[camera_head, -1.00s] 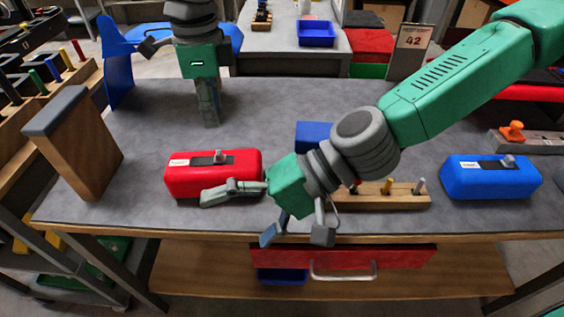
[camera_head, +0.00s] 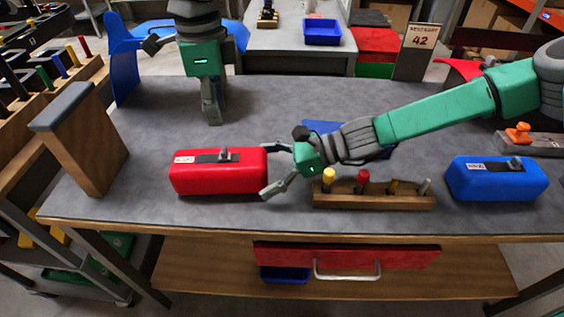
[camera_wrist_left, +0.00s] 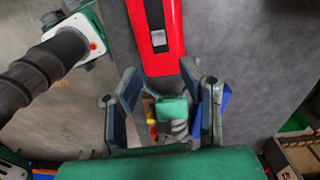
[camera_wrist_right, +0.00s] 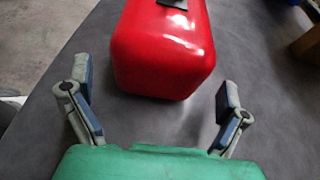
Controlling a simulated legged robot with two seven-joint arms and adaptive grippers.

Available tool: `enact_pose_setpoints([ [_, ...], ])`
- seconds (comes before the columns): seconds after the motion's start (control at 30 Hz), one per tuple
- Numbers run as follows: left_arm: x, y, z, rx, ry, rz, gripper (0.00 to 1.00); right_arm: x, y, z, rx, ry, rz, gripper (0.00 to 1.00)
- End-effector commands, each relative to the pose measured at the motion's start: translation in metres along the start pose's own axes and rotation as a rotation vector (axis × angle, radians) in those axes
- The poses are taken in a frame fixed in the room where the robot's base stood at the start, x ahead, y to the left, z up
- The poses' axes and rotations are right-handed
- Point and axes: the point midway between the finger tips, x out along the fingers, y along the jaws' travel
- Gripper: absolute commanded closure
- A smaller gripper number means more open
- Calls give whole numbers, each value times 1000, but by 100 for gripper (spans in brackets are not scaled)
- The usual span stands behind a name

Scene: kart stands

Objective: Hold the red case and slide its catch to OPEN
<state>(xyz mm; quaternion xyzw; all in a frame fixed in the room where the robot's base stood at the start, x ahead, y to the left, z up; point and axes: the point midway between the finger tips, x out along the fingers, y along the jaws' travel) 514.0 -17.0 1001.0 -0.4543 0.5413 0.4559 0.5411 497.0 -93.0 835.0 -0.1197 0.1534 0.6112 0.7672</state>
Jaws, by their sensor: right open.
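The red case (camera_head: 218,172) lies on the grey workbench at left centre. A dark strip with a grey catch (camera_head: 226,155) is on its top, with a white label (camera_head: 184,160) to the left; the label's wording is unreadable. My right gripper (camera_head: 271,170) is open at the case's right end, its fingers apart and pointing at it. In the right wrist view the red case's end (camera_wrist_right: 165,60) is just ahead of the open fingers. My left gripper (camera_head: 212,112) is open and empty behind the case. The left wrist view also shows the red case (camera_wrist_left: 155,45).
A wooden block with coloured pegs (camera_head: 375,198) stands right of my right gripper. A blue case (camera_head: 497,180) is further right. A wooden stand (camera_head: 82,150) is at the left. A blue object (camera_head: 320,126) lies partly hidden behind my right arm.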

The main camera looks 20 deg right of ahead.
Motion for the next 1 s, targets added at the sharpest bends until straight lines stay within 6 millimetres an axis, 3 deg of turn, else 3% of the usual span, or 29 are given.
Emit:
enact_pose_setpoints([
  [0.2,0,0,-1,0,-1,0,66,23,0,0,-1,-1,1,3],
  [0.53,0,0,-3,0,-3,0,66,26,0,-1,-2,-3,0,3],
  [0.57,0,0,-3,0,-3,0,66,26,0,-1,-2,-3,1,6],
  [0.7,0,0,-2,0,-2,0,66,27,0,0,-2,-2,1,55],
  [0.73,0,0,-2,0,-1,0,66,27,0,0,-3,-1,1,62],
  [0.9,0,0,-1,0,-1,0,69,28,0,0,-3,-1,1,63],
  [1.0,1,0,-3,5,40,6,100,27,0,0,-3,-1,1,63],
])
